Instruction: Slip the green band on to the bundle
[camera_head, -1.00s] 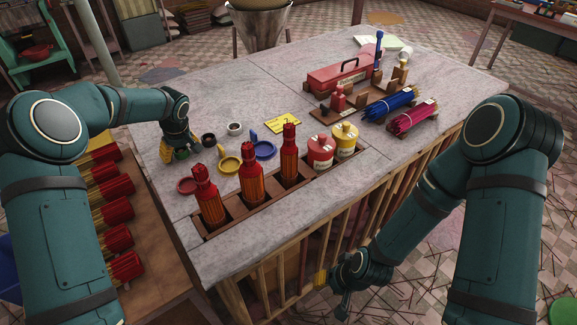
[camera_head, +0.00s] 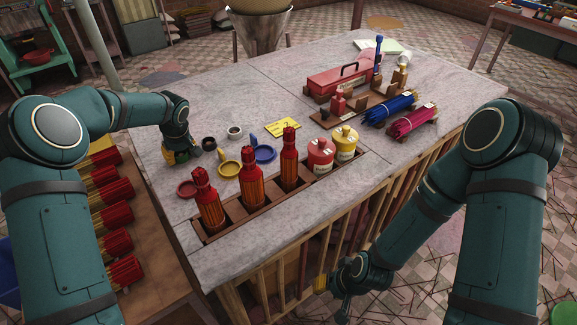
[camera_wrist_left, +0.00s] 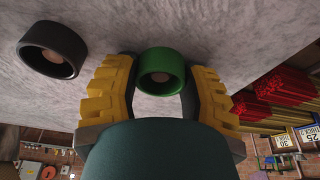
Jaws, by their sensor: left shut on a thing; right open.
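The green band (camera_wrist_left: 161,57) is a short ring between the yellow fingers of my left gripper (camera_wrist_left: 160,76) in the left wrist view. My left gripper (camera_head: 181,156) is shut on it, low over the table's left part in the head view, where the gripper hides the band. Three upright red-topped bundles stand in a slotted wooden rack: a front one (camera_head: 208,207), a middle one (camera_head: 251,186) and a back one (camera_head: 289,166). They are apart from my left gripper, to its right. My right gripper (camera_head: 331,294) is open and empty, beyond the table's front edge.
Red (camera_head: 320,154) and yellow (camera_head: 345,145) jars stand at the rack's right. Blue (camera_head: 388,108) and pink (camera_head: 412,121) bundles lie farther right.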

